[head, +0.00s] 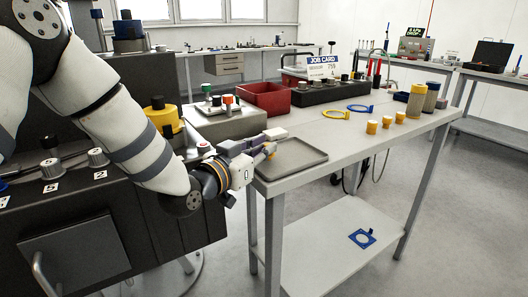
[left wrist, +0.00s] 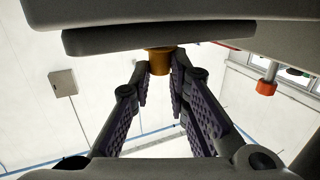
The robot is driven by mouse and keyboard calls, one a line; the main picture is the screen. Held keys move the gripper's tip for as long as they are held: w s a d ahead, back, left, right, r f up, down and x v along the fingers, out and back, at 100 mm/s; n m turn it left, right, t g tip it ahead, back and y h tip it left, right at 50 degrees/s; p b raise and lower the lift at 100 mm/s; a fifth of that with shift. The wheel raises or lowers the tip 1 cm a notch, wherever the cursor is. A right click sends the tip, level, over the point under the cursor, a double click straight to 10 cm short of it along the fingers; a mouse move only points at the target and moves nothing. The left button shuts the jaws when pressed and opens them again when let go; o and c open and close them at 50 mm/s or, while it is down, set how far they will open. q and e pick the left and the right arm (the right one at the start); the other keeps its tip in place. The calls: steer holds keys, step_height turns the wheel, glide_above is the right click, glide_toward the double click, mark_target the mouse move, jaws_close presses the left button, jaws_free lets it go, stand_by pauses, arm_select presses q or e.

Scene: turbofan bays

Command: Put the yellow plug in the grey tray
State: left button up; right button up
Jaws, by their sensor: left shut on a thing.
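My left gripper (head: 266,146) is at the left edge of the grey tray (head: 300,160), near its rim. It is shut on a yellow plug (head: 271,151), mostly covered by the fingers in the head view. In the left wrist view the plug (left wrist: 160,62) shows as an orange-yellow cylinder between the finger pads. The tray is flat, low-rimmed and looks empty where it shows. I cannot tell the height of the plug over the tray. My right gripper is not in view.
Several yellow pieces, such as one yellow cylinder (head: 372,127), stand on the table (head: 340,150) right of the tray. A red bin (head: 265,98) and a dark rack (head: 325,93) stand behind. A yellow ring (head: 336,114) and a blue ring (head: 360,108) lie farther back.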

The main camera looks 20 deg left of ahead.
arm_select(q)
steer(key=shift+f, duration=0.25)
steer(key=shift+f, duration=0.15)
steer(key=o, duration=0.7)
steer(key=shift+o, duration=0.2)
